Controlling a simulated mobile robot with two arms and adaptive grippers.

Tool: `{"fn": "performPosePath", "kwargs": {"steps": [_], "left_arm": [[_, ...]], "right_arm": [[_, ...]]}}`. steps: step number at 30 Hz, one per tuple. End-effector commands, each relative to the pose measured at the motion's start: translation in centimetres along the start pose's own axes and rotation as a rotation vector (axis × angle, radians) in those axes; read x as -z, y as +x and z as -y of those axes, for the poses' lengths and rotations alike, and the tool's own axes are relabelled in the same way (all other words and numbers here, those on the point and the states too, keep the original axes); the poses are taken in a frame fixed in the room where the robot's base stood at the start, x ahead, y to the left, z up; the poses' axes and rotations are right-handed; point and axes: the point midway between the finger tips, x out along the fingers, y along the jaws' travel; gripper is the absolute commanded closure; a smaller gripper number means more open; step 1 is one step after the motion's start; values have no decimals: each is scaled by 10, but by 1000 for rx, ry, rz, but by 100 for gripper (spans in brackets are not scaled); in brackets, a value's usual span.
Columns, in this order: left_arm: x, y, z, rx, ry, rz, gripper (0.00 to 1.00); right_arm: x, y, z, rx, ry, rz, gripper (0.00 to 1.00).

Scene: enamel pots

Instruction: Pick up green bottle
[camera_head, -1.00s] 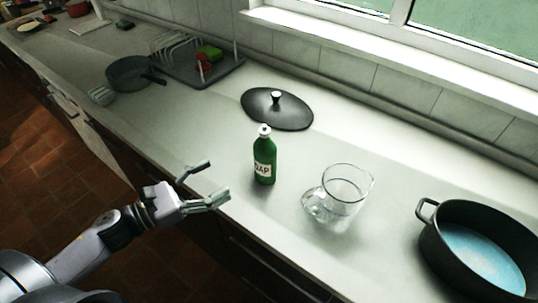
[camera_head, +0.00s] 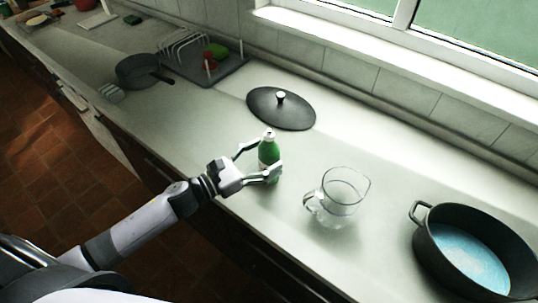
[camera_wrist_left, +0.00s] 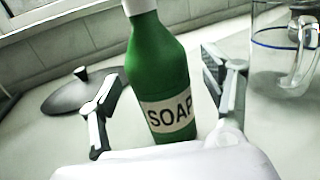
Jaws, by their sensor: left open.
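The green bottle (camera_head: 268,152) stands upright on the counter, with a white cap and a white label. In the left wrist view the bottle (camera_wrist_left: 160,75) fills the middle, its label reading SOAP and its cap cut off at the top. My left gripper (camera_head: 263,160) is open, with one finger on either side of the bottle. In the left wrist view its fingers (camera_wrist_left: 165,95) flank the bottle, with a visible gap at the left finger; I cannot tell whether the right finger touches. My right gripper is not in view.
A glass jug (camera_head: 338,200) stands close to the right of the bottle. A black lid (camera_head: 281,112) lies behind it. A black pot (camera_head: 425,240) with blue inside is at the far right. A pan (camera_head: 137,70) and dish rack (camera_head: 200,68) stand at the back left.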

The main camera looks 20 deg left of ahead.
Motion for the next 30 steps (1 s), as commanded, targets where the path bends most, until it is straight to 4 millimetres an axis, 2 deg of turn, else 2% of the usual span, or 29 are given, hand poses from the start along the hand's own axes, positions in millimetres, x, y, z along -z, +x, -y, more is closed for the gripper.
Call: {"fn": "performPosePath", "kwargs": {"steps": [4,13,30], "left_arm": [[-1,15,-1,-2,-1,0,28],[2,18,-1,-2,0,-1,29],[1,17,-1,-2,0,-1,67]], "right_arm": [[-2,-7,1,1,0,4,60],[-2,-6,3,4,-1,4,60],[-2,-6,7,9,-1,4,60]]}}
